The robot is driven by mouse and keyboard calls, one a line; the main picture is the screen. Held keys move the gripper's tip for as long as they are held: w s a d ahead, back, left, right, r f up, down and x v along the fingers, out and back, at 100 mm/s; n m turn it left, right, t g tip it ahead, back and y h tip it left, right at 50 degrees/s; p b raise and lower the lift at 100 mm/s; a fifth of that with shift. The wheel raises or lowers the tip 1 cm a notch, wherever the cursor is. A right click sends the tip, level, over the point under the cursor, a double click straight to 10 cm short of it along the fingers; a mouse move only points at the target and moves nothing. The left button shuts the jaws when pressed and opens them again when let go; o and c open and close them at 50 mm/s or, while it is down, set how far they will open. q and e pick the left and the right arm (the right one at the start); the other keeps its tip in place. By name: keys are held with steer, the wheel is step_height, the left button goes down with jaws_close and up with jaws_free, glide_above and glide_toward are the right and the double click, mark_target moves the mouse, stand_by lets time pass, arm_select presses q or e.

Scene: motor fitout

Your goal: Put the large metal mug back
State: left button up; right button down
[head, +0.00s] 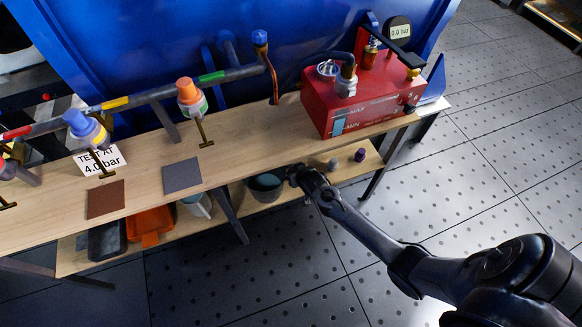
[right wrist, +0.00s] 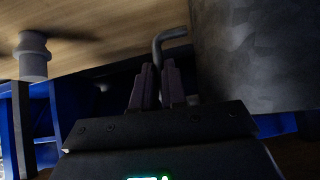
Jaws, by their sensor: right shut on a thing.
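The large metal mug (head: 265,187) is a grey, round, open vessel at the front edge of the lower shelf, under the workbench. In the right wrist view its mottled grey wall (right wrist: 258,50) fills the upper right, and its bent handle (right wrist: 172,37) runs down toward the fingers. My right gripper (head: 297,175) is at the right side of the mug. In the wrist view its fingers (right wrist: 151,88) are closed together on the handle. I cannot tell whether the mug's base rests on the shelf. My left gripper is not in view.
The workbench (head: 245,130) overhangs the lower shelf (head: 230,222). A white container (head: 197,205) and an orange bin (head: 150,226) are left of the mug. A small purple item (head: 360,155) is to its right. A table leg (head: 231,215) stands close by. A red tank (head: 355,100) sits above.

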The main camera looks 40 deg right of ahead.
steer(key=w+b, duration=0.1)
steer(key=w+f, duration=0.1)
steer(key=w+d+b, duration=0.1)
steer(key=shift+w+d+f+b, duration=0.1)
steer(key=shift+w+f+b, duration=0.05)
steer(key=shift+w+b, duration=0.15)
steer(key=shift+w, duration=0.15)
steer(key=c, duration=1.2)
jaws_free()
steer(key=shift+f, duration=0.2)
steer(key=shift+o, duration=0.2)
